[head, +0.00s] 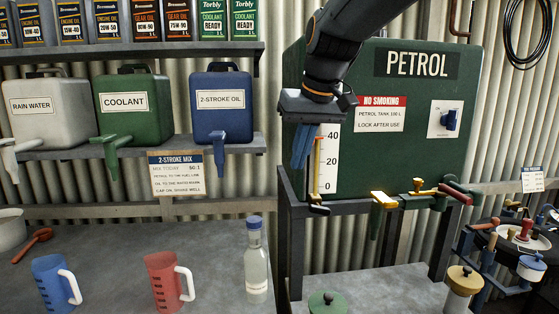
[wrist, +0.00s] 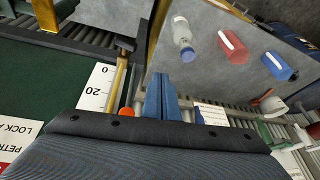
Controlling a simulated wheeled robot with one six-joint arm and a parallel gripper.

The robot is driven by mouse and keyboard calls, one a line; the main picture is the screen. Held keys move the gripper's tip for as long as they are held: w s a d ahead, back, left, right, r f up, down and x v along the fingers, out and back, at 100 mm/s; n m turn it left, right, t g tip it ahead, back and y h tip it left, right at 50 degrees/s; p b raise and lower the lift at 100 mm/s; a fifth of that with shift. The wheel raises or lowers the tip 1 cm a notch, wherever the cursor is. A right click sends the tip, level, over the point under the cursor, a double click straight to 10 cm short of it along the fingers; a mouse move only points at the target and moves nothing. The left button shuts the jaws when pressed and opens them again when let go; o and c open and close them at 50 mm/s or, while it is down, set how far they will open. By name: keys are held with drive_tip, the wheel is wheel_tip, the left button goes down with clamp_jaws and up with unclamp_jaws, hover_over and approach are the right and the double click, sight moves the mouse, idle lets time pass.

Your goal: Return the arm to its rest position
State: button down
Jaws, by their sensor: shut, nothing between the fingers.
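My gripper (head: 302,160) hangs in front of the left edge of the green petrol tank (head: 408,85), beside its white level gauge (head: 327,170). Its blue fingers are together and empty, pointing down. In the wrist view the fingers (wrist: 161,92) show side by side with nothing held. My arm comes down from the top of the head view, and its dark wrist body covers part of the tank's left side.
A bottle (head: 257,268), a red jug (head: 166,282) and a blue jug (head: 55,285) stand on the grey bench. A shelf holds the rain water (head: 45,125), coolant (head: 130,122) and 2-stroke oil (head: 222,118) containers. Yellow and red valve handles (head: 385,199) project below the tank.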

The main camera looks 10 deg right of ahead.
drive_tip(key=s+d+f+b, duration=0.1)
drive_tip(key=s+f, duration=0.1)
drive_tip(key=f, duration=0.8)
drive_tip(key=s+d+f+g+b, duration=0.1)
drive_tip(key=s+f, duration=0.2)
drive_tip(key=f, duration=0.6)
drive_tip(key=shift+f+m+g+h, duration=0.3)
drive_tip(key=shift+f+m+h, duration=0.05)
drive_tip(key=shift+m+h, duration=0.05)
drive_tip(key=c, duration=2.2)
unclamp_jaws()
drive_tip(key=s+d+f+g+b, duration=0.1)
drive_tip(key=s+f, duration=0.8)
drive_tip(key=f, duration=0.4)
drive_tip(key=shift+s+d+f+h+b, duration=0.2)
drive_tip(key=shift+h+b, duration=0.1)
drive_tip(key=shift+b, duration=0.1)
drive_tip(key=o, duration=0.4)
drive_tip(key=shift+s, duration=0.15)
drive_tip(key=shift+o, duration=0.2)
drive_tip(key=shift+s, duration=0.1)
